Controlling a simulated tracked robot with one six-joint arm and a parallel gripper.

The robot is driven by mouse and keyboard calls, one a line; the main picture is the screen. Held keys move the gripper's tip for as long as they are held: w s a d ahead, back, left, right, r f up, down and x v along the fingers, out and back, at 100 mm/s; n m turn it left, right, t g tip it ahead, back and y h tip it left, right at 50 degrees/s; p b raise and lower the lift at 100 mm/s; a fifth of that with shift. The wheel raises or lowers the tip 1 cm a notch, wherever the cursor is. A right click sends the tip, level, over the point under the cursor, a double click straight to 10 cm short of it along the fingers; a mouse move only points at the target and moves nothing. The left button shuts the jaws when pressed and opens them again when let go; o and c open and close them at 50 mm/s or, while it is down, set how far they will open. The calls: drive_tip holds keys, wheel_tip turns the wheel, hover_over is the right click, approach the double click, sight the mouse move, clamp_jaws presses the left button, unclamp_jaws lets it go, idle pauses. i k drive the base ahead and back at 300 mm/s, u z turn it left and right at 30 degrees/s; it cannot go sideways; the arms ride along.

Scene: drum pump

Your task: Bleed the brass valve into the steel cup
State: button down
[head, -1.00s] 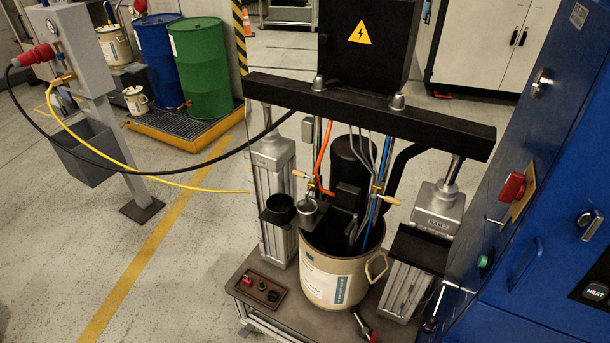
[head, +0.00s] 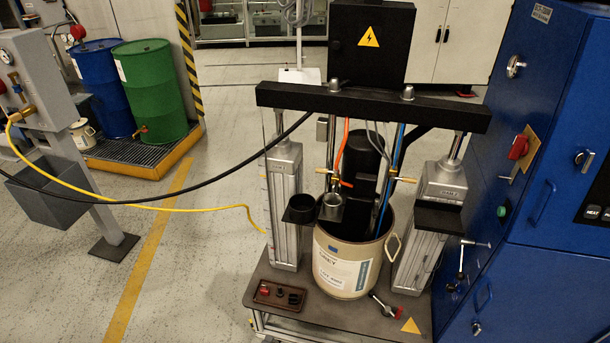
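A small brass valve (head: 335,178) sits below the crossbeam at the end of the orange hose, above the pail. A second brass fitting (head: 394,176) with a tan handle sits to its right by the blue hose. It is unclear which one is meant. The steel cup (head: 332,207) stands on a small dark shelf at the pail's left rim, below and close to the first valve. A black cup-shaped holder (head: 299,208) is left of it. The cup's inside is too small to read. My gripper is not in view.
The cream pail (head: 342,268) stands on the cart plate between two ram columns. A blue cabinet (head: 530,130) closes the right side. A black cable and a yellow hose (head: 190,208) cross the left. Floor at lower left is free.

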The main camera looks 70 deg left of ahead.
sight(323, 170)
drive_tip(key=k, duration=0.15)
drive_tip(key=u, duration=2.15)
drive_tip(key=i, duration=1)
drive_tip(key=z, duration=0.05)
